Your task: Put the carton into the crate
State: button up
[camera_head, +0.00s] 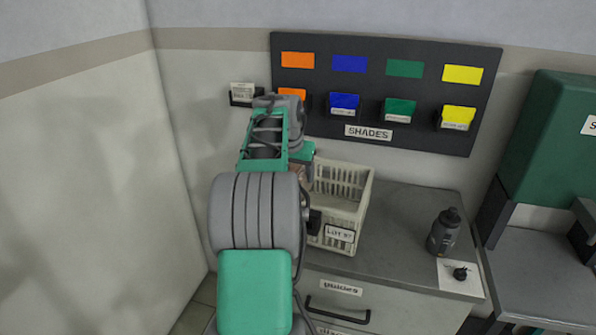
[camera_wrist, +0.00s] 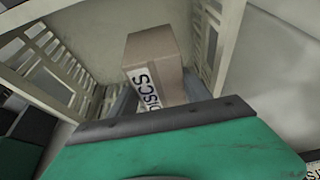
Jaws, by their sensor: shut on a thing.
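The carton (camera_wrist: 155,62) is a brown cardboard box with a white label and black letters. In the wrist view it sits between the fingers of my gripper (camera_wrist: 158,98), which is shut on it. The cream slatted crate (camera_head: 357,194) stands on the grey cabinet top, with a "LOT" label on its front. In the wrist view the crate walls (camera_wrist: 48,62) rise on both sides of the carton, so the carton is over or inside the crate. I cannot tell whether it touches the crate floor. In the head view my arm hides most of the carton and the crate's left side.
A dark bottle (camera_head: 443,232) and a small black object (camera_head: 461,273) on a white card are at the right of the cabinet top (camera_head: 400,215). A dark "SHADES" board (camera_head: 385,90) with coloured bins hangs behind. A green machine (camera_head: 550,140) stands far right.

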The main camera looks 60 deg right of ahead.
jog(key=shift+f+b, duration=2.15)
jog(key=shift+f, duration=1.35)
jog(key=o, duration=1.7)
jog(key=shift+o, duration=0.2)
notch_tip(320, 180, up, 18)
jog(key=p, duration=1.4)
jog(key=shift+p, duration=0.4)
